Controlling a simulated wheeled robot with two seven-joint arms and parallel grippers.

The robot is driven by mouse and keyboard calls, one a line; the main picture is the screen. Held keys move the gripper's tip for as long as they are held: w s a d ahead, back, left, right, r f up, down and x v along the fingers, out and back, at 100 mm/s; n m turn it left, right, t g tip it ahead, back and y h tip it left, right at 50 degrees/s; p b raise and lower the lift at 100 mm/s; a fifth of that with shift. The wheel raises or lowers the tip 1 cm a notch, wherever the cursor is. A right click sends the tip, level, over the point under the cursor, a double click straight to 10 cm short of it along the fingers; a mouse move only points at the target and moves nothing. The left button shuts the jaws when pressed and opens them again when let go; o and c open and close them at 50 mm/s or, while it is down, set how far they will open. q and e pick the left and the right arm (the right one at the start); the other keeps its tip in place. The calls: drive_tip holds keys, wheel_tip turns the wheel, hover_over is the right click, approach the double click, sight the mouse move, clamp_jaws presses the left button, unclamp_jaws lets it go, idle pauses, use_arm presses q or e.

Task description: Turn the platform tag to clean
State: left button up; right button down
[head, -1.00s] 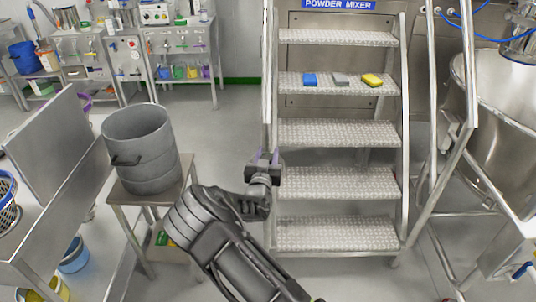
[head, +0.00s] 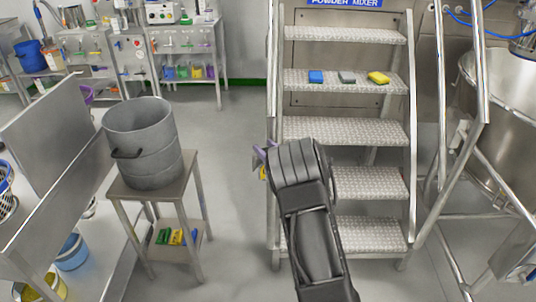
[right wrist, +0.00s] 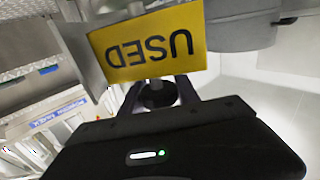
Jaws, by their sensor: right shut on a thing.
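The platform tag (right wrist: 145,45) is a yellow plate reading USED, upside down in the right wrist view. My right gripper (right wrist: 160,88) is shut on the tag at a dark round knob by the plate's lower edge. In the head view, a small yellow bit of the tag (head: 263,173) shows at the left rail of the steps, and my right gripper (head: 262,154) is mostly hidden behind my forearm. My left gripper is not in view.
Metal steps (head: 345,130) stand ahead, with a blue, a grey and a yellow block on one tread. A steel drum (head: 142,140) stands on a small table (head: 185,172) to the left. The floor (head: 235,190) between table and steps is clear.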

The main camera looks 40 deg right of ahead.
drive_tip(key=shift+a+r+n+y+b, duration=0.15)
drive_tip(key=shift+n+y+b, duration=0.5)
drive_tip(key=shift+n+y, duration=0.7)
drive_tip(key=shift+m+y, duration=0.25)
drive_tip(key=shift+y, duration=0.1)
drive_tip(key=c, duration=0.9)
unclamp_jaws()
drive_tip(key=shift+a, duration=0.1)
drive_tip(key=shift+s, duration=0.1)
drive_tip(key=s+d+b, duration=0.1)
drive_tip(key=s, duration=0.6)
drive_tip(key=shift+s, duration=0.25)
drive_tip(key=shift+d, duration=0.1)
